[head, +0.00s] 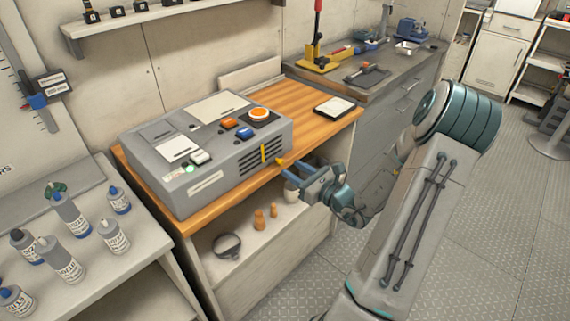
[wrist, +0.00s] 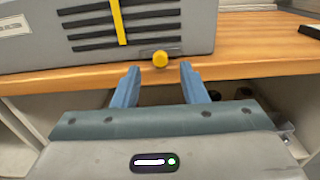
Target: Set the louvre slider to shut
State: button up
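The grey console (head: 205,150) stands on the wooden worktop, with dark louvre slots (head: 250,160) at the right of its front face. A yellow upright bar (head: 263,153) crosses the slots; it also shows in the wrist view (wrist: 118,22). A yellow knob (head: 281,161) sits low and right of the bar, and in the wrist view (wrist: 160,59) it appears centred beyond my fingertips. I cannot tell how knob and bar join. My gripper (head: 288,180) is in front of the console, its blue fingers (wrist: 160,70) open, empty and apart from the knob.
The wooden worktop (head: 290,100) runs under the console, with a tablet-like pad (head: 334,106) at its right. An open shelf below holds orange bottles (head: 259,220) and a white jar (head: 291,192).

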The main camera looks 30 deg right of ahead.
aim_at(283, 162)
jog(key=shift+x, duration=2.25)
jog(key=shift+c, duration=0.3)
